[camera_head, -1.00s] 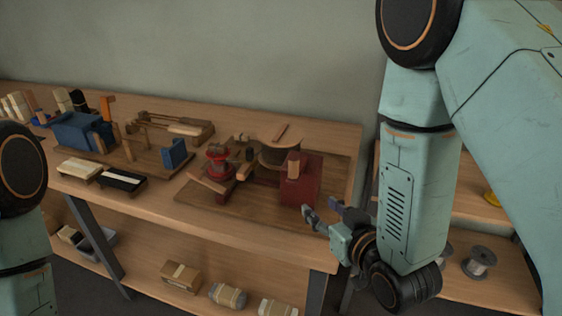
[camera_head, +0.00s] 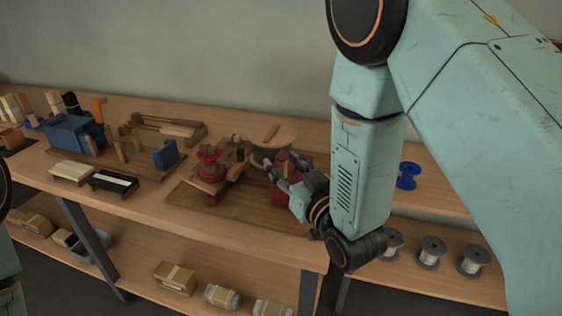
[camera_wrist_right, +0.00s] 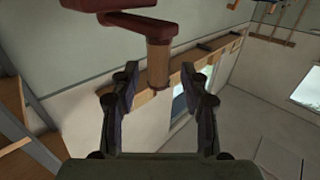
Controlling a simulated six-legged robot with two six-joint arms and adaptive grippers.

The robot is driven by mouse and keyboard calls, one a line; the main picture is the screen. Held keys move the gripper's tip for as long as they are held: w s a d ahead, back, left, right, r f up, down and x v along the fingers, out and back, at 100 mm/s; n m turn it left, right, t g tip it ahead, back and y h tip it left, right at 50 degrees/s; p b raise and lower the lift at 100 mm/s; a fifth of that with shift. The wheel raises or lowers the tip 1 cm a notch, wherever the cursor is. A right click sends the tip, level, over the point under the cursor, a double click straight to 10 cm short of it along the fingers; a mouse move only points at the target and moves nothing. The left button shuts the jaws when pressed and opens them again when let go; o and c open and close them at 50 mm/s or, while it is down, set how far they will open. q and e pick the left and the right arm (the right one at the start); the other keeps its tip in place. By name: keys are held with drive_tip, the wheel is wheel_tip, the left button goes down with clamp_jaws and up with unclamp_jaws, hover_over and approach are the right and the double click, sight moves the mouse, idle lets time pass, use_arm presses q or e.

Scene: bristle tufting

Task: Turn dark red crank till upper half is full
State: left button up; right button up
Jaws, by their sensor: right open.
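The dark red crank (camera_wrist_right: 140,22) shows at the top of the right wrist view, with its wooden handle (camera_wrist_right: 158,60) pointing down. My right gripper (camera_wrist_right: 158,75) is open, with one finger on each side of the handle and a gap on both sides. In the head view the right gripper (camera_head: 284,166) is at the dark red block (camera_head: 281,196) on the wooden board (camera_head: 235,208) and hides part of it. A round wooden drum (camera_head: 272,136) stands behind the block. I cannot tell how full its upper half is. My left gripper is out of view.
A red spool-like part (camera_head: 210,165) stands left of the block. A blue device (camera_head: 78,133), a black tray (camera_head: 115,181) and a light block (camera_head: 72,170) are further left. Spools (camera_head: 430,250) stand on the lower shelf at right. The bench's front strip (camera_head: 240,243) is clear.

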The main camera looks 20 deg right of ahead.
drive_tip(key=shift+w+a, duration=0.15)
drive_tip(key=shift+w, duration=0.55)
drive_tip(key=shift+w+d, duration=0.15)
drive_tip(key=shift+d, duration=0.05)
drive_tip(key=shift+a, duration=0.1)
drive_tip(key=shift+c, duration=0.2)
drive_tip(key=shift+a, duration=0.1)
drive_tip(key=shift+c, duration=0.8)
clamp_jaws()
